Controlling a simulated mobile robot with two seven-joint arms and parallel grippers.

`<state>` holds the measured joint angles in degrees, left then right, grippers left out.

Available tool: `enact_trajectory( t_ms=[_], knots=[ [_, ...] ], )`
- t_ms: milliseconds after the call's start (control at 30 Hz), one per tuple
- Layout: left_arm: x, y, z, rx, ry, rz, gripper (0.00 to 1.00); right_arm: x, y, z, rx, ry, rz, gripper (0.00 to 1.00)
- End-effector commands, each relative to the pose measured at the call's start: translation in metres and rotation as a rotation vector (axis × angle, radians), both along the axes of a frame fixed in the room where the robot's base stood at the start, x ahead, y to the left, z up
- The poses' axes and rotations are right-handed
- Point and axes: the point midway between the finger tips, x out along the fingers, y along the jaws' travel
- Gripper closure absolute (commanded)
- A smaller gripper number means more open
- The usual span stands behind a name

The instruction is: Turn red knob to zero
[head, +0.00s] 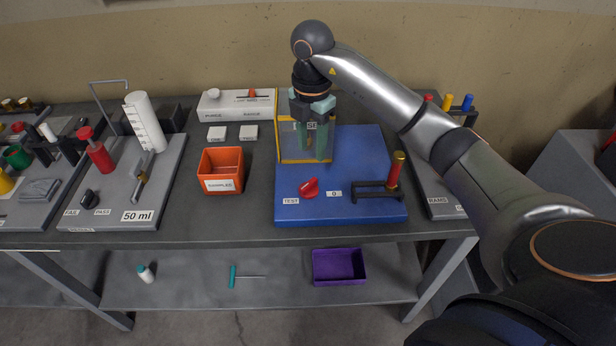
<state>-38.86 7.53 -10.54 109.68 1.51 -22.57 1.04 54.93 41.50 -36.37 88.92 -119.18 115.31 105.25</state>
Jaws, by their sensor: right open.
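The red knob (309,188) sits on the front part of the blue board (352,211). A label reading TEST (291,201) lies to its lower left and a label reading 0 (334,194) to its right. The knob's grip lies slanted; I cannot tell which label it points to. My right gripper (314,157) points down, open, behind the knob and apart from it. It is at the yellow-framed clear box (279,128) and partly covers its sign. I cannot tell whether it touches the box. My left gripper is out of view.
A black stand with a red-and-gold cylinder (395,170) is right of the knob. An orange SAMPLES bin (221,170) stands left of the board. A purple tray (338,267) is on the lower shelf. The board in front of the knob is clear.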

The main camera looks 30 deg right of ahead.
Motion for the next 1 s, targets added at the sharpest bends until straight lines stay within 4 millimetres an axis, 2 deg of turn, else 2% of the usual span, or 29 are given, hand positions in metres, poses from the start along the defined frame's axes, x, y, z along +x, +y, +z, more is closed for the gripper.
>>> enact_trajectory(
  t_ms=[33,100,300,500,633,900,1000],
  knots=[
    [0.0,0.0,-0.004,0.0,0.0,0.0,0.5,-0.001,0.001,-0.014,0.004,0.005,0.001,0.53],
    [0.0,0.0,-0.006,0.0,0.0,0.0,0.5,-0.001,0.002,-0.03,0.005,0.006,0.002,0.53],
    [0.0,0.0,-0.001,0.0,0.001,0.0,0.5,-0.001,0.001,-0.067,0.003,0.004,0.003,0.53],
    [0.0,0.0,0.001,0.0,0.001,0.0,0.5,0.0,0.001,-0.093,0.004,0.001,0.004,0.53],
    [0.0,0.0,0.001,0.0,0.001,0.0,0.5,0.0,0.001,-0.1,0.003,0.001,0.004,0.53],
    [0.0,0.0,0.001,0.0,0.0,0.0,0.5,0.0,0.001,-0.101,0.003,-0.001,0.004,0.53],
    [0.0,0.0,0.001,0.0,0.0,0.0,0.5,0.0,0.001,-0.101,0.003,-0.001,0.004,0.63]
  ],
)
